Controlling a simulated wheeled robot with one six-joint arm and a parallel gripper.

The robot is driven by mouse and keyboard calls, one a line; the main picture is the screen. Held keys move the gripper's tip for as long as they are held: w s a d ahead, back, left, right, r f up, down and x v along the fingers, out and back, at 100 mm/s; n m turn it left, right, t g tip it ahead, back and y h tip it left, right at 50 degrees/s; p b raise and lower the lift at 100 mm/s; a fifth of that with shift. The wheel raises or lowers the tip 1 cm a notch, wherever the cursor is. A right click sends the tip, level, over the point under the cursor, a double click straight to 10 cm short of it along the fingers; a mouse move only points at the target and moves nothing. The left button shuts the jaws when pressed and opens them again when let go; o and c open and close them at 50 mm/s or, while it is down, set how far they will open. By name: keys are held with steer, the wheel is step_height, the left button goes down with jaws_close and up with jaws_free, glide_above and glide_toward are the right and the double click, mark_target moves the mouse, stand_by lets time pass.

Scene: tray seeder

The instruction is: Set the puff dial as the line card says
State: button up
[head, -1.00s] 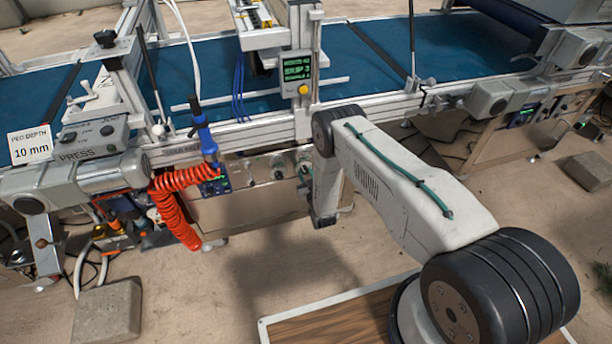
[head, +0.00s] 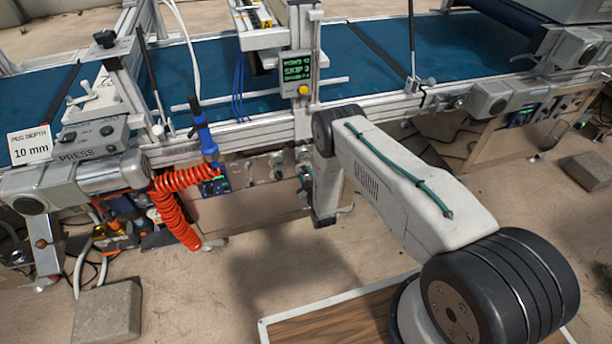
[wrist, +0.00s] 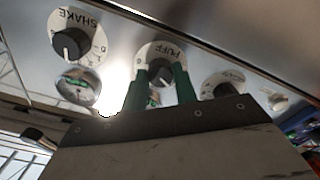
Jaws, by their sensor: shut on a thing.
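The puff dial (wrist: 163,51) is a pale round plate marked PUFF with a dark knob, in the middle of the wrist view, which shows it upside down. My gripper (wrist: 160,80) has its two green fingers on either side of the knob and is shut on it. The fingers hide much of the knob and its pointer. In the head view my arm's end hangs in front of the panel below the belt and hides the dial.
The shake dial (wrist: 77,37) is left of the puff dial in the wrist view, with a small gauge (wrist: 78,88) below it. Another dial (wrist: 222,84) is close on the right. In the head view an orange coiled hose (head: 173,208) hangs left of my arm.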

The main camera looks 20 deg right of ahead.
stand_by(0.3)
steer(key=o, duration=1)
steer(key=shift+c, duration=0.2)
steer(key=shift+s, duration=0.15)
steer(key=s, duration=0.7)
steer(key=shift+s, duration=0.3)
steer(key=shift+f, duration=0.15)
